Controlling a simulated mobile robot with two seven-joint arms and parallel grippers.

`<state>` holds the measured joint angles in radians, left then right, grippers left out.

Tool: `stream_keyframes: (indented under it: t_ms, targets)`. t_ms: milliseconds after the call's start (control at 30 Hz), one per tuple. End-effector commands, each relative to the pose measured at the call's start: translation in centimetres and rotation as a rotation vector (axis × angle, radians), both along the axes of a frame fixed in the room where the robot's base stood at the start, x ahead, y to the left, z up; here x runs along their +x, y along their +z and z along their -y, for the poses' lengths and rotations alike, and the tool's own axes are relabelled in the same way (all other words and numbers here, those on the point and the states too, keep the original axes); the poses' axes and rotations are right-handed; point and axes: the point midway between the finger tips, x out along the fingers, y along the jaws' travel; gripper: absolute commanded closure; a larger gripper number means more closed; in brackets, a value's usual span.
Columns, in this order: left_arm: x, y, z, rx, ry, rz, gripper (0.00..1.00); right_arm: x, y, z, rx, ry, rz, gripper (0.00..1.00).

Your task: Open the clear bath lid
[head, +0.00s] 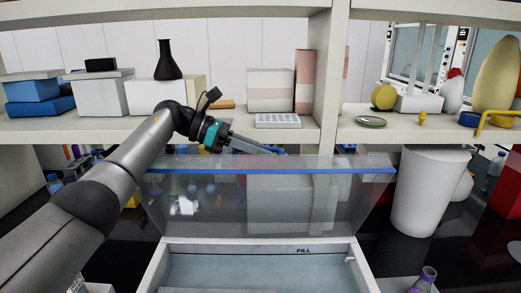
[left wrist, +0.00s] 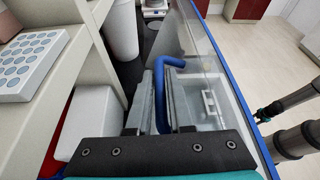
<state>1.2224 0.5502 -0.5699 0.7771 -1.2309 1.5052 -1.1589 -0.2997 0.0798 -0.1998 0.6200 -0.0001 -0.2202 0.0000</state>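The clear bath lid (head: 200,205) stands raised at the back of the bath, a see-through panel with a blue strip (head: 260,171) along its upper edge. The open bath (head: 260,270), marked FILL, shows below it. My left gripper (head: 278,151) is behind the lid's top edge, at a blue handle. In the left wrist view, the bent blue handle (left wrist: 160,85) lies between the two fingers of my left gripper (left wrist: 159,85), which look closed on it. The lid's clear panel (left wrist: 215,70) is right beside them.
Above and behind the lid is a shelf (head: 230,125) with boxes, a dark flask (head: 166,60) and a white tube rack (head: 278,120). A white bin (head: 430,190) stands to the right.

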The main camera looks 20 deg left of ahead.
Motion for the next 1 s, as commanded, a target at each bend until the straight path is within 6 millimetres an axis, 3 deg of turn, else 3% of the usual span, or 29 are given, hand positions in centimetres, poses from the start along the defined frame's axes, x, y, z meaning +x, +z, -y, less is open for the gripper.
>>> stream_keyframes:
  t_ms: [33,200,567,1000]
  targets:
    - [0.0,0.0,0.0,0.000,0.000,-0.001,0.74,0.0,0.0,0.0,0.000,0.000,0.000,0.50]
    - [0.0,0.0,0.0,-0.001,0.000,-0.001,0.55,0.0,0.0,0.0,0.000,0.000,0.000,0.50]
    - [-0.2,0.3,-0.7,-0.001,0.000,0.000,0.55,0.0,-0.2,0.0,0.000,0.000,0.000,0.50]
    - [-2.1,3.5,-8.4,-0.003,0.003,0.000,0.55,0.0,-0.9,0.0,0.000,0.000,0.000,0.50]
